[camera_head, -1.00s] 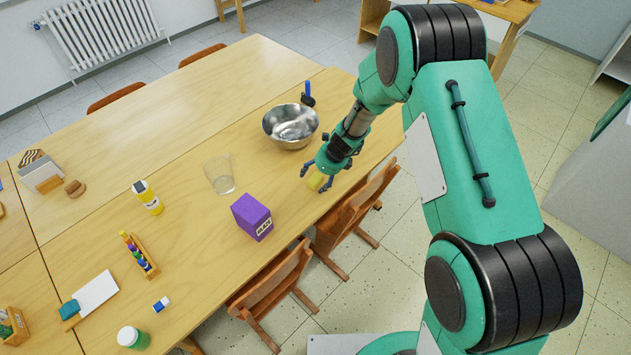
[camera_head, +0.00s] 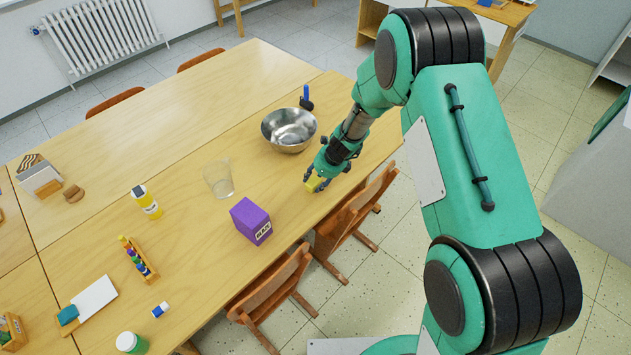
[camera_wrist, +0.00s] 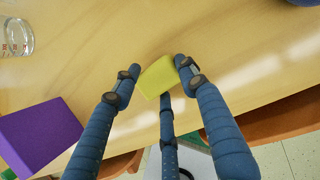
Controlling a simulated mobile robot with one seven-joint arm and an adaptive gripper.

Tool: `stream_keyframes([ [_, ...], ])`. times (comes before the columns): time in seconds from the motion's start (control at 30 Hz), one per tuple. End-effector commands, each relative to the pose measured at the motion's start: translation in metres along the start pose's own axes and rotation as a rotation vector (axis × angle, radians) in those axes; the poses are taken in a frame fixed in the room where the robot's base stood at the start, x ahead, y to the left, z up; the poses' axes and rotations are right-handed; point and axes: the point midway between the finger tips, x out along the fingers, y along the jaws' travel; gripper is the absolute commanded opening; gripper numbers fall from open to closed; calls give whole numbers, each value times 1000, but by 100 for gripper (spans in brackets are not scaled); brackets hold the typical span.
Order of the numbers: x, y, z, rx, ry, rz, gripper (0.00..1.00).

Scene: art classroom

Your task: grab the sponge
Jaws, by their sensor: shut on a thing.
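The yellow sponge (camera_wrist: 157,77) is between the blue fingers of my gripper (camera_wrist: 155,80) in the wrist view. The fingers press on its left and right sides, and a third finger shows below it. In the head view the sponge (camera_head: 314,183) is a small yellow patch at the tip of my gripper (camera_head: 319,182), near the table's front edge. The fingers and wrist hide part of it there. I cannot tell whether it touches the table.
A purple box (camera_head: 251,221) stands left of my gripper, with a glass beaker (camera_head: 218,179) behind it. A metal bowl (camera_head: 289,129) stands just behind my gripper. Wooden chairs (camera_head: 352,208) are tucked at the front edge of the table (camera_head: 200,265).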

Motion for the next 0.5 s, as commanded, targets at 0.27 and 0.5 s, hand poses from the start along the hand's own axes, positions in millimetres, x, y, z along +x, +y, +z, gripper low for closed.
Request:
stream_keyframes([
  [0.27, -30, 0, 13, -1, -1, 0, 29],
  [0.5, -41, 19, -8, 0, 0, -1, 29],
])
